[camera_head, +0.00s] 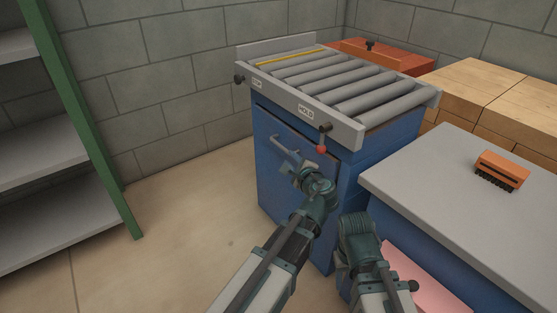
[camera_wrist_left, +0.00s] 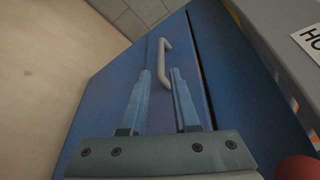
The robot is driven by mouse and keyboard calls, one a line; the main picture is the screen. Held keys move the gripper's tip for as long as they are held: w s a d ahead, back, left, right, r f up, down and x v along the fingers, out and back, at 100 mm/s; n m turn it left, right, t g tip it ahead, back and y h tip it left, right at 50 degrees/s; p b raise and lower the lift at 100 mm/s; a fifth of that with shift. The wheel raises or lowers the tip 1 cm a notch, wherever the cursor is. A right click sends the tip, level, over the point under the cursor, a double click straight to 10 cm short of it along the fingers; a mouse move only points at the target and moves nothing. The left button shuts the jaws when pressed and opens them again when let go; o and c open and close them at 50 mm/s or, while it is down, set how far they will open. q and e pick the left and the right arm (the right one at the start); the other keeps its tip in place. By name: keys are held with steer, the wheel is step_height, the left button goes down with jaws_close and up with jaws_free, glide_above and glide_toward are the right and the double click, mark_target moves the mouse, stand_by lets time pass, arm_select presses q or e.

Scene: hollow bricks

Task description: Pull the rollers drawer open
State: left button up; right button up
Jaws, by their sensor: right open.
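The rollers drawer (camera_head: 268,133) is the blue front under the roller table, with a grey bar handle (camera_head: 284,146). It looks shut. My left gripper (camera_head: 291,167) is just in front of and below the handle. In the left wrist view its two fingers (camera_wrist_left: 162,74) are apart and empty, pointing at the handle (camera_wrist_left: 164,47). The handle's lower end lies near the gap between the fingertips; I cannot tell whether they touch. My right gripper (camera_head: 358,226) is low in front of the blue cabinets, open, its fingertips hard to make out.
The roller table (camera_head: 340,82) has a red-knobbed lever (camera_head: 321,149) close to my left gripper. A grey-topped bench (camera_head: 450,180) with an orange brush (camera_head: 502,168) stands right. Green-posted shelves (camera_head: 80,115) stand left. The floor (camera_head: 190,220) between is clear.

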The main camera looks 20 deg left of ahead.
mark_target(280, 147)
arm_select(q)
steer(key=shift+w+d+f+m+t, duration=0.1)
steer(key=shift+w+f+m+t, duration=0.15)
steer(key=shift+m+t, duration=0.05)
arm_select(e)
steer(key=shift+f, duration=0.6)
arm_select(q)
steer(key=b+x, duration=0.3)
steer(key=x, duration=1)
steer(key=shift+w+f, duration=0.2)
steer(key=shift+w, duration=0.15)
arm_select(e)
step_height(280, 147, down, 3)
steer(key=shift+r, duration=0.1)
arm_select(q)
jaws_close()
